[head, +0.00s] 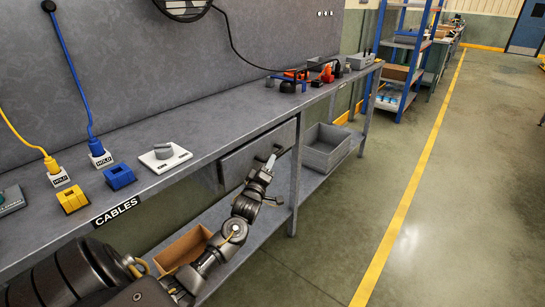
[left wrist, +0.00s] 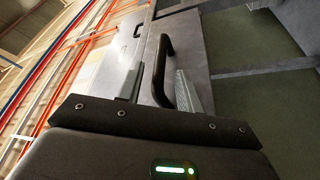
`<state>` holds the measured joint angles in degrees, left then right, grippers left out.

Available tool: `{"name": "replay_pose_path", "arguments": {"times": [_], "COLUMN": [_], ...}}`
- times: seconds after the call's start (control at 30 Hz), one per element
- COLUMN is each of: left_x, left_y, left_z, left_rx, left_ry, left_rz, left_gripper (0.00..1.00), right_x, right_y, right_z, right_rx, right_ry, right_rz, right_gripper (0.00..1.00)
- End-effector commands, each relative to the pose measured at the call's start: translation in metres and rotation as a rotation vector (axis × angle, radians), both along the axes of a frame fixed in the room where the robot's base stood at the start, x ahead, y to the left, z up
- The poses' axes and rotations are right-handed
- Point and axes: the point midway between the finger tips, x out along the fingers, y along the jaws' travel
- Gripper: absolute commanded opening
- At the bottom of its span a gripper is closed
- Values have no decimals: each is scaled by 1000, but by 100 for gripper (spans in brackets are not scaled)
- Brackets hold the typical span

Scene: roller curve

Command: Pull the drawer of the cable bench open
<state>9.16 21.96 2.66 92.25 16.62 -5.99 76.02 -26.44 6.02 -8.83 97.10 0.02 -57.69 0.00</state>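The grey cable bench (head: 215,137) carries a CABLES label (head: 117,210) on its front edge. Its grey drawer (head: 236,163) sits under the worktop and looks shut; its front also shows in the left wrist view (left wrist: 190,42). The black bar handle (left wrist: 162,68) stands out from the drawer front. My left gripper (head: 266,165) is at the drawer front. In the left wrist view its two fingers (left wrist: 160,88) are apart, with the handle between them. I see gaps beside the handle and cannot tell whether either finger touches it. My right gripper is not in view.
A grey bin (head: 326,149) and a cardboard box (head: 183,249) stand on the lower shelf. A bench leg (head: 296,185) is close right of my gripper. Plugs, yellow and blue blocks and a switch (head: 165,157) are on top. The floor (head: 330,235) in front is clear.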

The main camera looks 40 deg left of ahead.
Motion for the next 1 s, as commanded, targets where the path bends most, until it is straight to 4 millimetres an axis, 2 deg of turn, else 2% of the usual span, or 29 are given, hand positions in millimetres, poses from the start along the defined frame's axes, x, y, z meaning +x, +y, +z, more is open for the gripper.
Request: {"name": "replay_pose_path", "arguments": {"times": [0.1,0.3,0.67,0.93,1.0], "left_x": [20,40,45,45,45], "left_y": [7,14,15,15,16], "left_z": [4,8,9,9,9], "left_rx": [1,1,0,1,1], "left_ry": [0,1,1,2,2], "left_rz": [0,-1,0,0,0], "left_gripper": [36,36,36,3,0], "right_x": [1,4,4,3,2], "right_y": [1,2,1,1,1], "right_z": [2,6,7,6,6], "right_rx": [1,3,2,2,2], "right_ry": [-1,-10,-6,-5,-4], "right_rz": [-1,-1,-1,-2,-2], "right_gripper": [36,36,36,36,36]}}
